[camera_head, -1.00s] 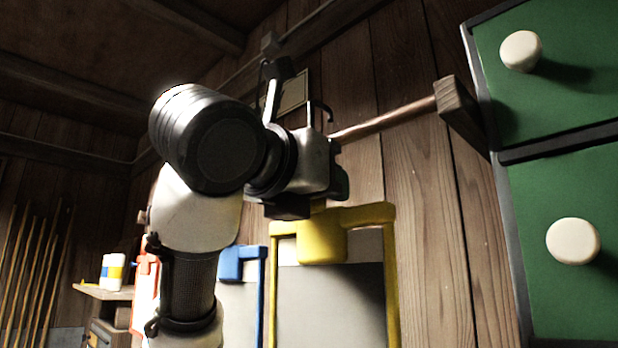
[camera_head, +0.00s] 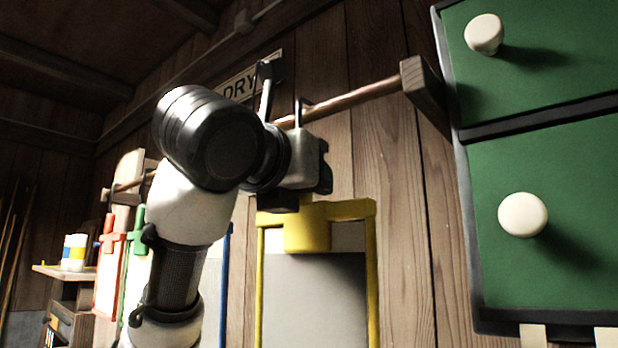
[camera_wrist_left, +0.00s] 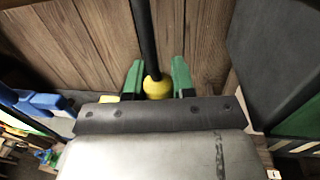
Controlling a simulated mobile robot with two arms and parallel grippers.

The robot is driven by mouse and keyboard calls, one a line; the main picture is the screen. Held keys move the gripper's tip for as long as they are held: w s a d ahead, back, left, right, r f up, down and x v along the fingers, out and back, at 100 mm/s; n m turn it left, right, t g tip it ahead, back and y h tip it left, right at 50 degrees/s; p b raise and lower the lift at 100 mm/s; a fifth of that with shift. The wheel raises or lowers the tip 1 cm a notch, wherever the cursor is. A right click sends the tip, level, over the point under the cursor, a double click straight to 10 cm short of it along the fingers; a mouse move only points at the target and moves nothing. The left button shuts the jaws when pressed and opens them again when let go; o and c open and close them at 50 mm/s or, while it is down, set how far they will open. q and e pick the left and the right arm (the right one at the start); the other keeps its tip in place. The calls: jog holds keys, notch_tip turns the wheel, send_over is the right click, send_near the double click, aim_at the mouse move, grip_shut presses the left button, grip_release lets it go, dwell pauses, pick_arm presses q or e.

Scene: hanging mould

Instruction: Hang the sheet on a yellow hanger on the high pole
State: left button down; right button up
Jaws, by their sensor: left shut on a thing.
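My left gripper (camera_wrist_left: 157,80) has its green fingertips on either side of the yellow knob (camera_wrist_left: 157,89) under a black hook stem (camera_wrist_left: 145,35). This knob belongs to the yellow hanger (camera_head: 372,270), which hangs below the gripper with a grey sheet (camera_head: 315,300) in its frame. In the head view my left wrist hides the knob and most of the fingers. The hook's top (camera_head: 301,102) overlaps the wooden pole (camera_head: 350,98). I cannot tell whether it is over the pole or in front of it. My right gripper is not in view.
A wooden bracket (camera_head: 425,95) ends the pole beside a green cabinet (camera_head: 540,150) with white knobs. Red (camera_head: 108,265), green (camera_head: 137,235) and blue (camera_head: 227,280) hangers are at the left. A sign reading DRY (camera_head: 240,88) is on the plank wall. A shelf (camera_head: 65,272) stands far left.

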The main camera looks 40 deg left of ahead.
pick_arm(q)
jog(key=c, duration=0.9)
grip_release()
jog(key=shift+o, duration=0.2)
jog(key=s+b, duration=0.3)
jog(key=s, duration=0.8)
jog(key=shift+d+b, duration=0.3)
jog(key=shift+d, duration=0.1)
jog(key=shift+w, duration=0.1)
